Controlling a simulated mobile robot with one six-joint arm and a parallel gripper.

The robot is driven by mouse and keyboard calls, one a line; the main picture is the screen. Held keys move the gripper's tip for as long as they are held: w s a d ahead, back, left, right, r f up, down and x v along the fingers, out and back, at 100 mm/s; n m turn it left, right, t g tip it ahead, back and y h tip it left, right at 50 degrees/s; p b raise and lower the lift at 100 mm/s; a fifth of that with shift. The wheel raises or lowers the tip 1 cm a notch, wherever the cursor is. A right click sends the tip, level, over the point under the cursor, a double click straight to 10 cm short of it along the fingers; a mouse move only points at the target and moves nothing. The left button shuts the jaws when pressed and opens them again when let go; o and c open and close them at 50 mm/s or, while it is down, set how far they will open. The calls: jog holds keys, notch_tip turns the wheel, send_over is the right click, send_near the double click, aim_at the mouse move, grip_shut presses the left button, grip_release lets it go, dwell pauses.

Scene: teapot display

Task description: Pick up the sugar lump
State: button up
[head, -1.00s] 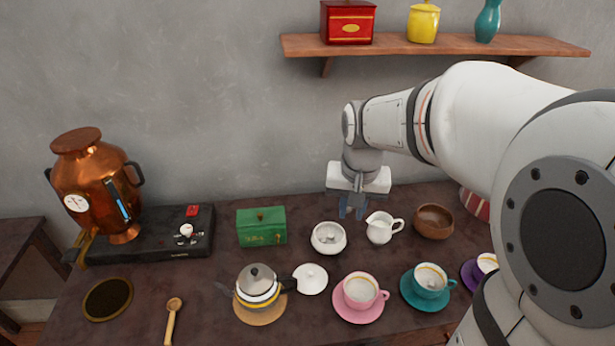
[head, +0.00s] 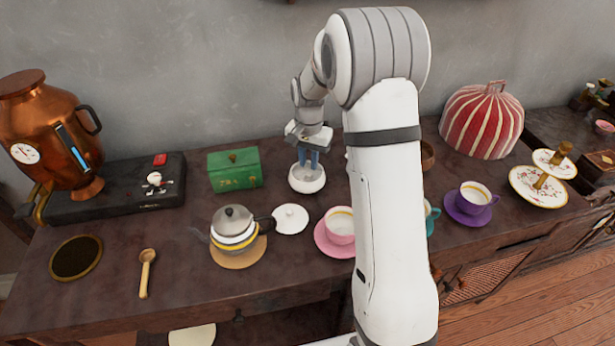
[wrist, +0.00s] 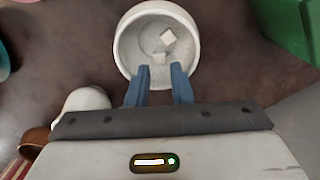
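A white sugar bowl (head: 307,181) stands on the dark table, right of the green box. In the wrist view the bowl (wrist: 121,50) is seen from above, with white sugar lumps inside: one lump (wrist: 168,37) near the middle and another (wrist: 159,58) closer to my fingers. My gripper (head: 308,160) is above the bowl, pointing down. In the wrist view my gripper's blue fingers (wrist: 161,82) are apart with nothing between them, near the bowl's lower rim. I cannot tell how far the tips are above the lumps.
A green box (head: 234,170) is left of the bowl. A white lid (head: 290,219), a teapot (head: 233,232) and a pink cup (head: 339,224) stand in front. A white jug (wrist: 86,100) is beside the bowl. My arm hides part of the table.

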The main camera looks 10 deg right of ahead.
aim_at(309, 175)
notch_tip(309, 175, down, 4)
jog(key=shift+s+r, duration=0.1)
jog(key=shift+c, duration=0.6)
grip_shut()
notch_tip(309, 175, up, 10)
jog(key=shift+p, duration=0.3)
jog(key=shift+s+a, duration=0.1)
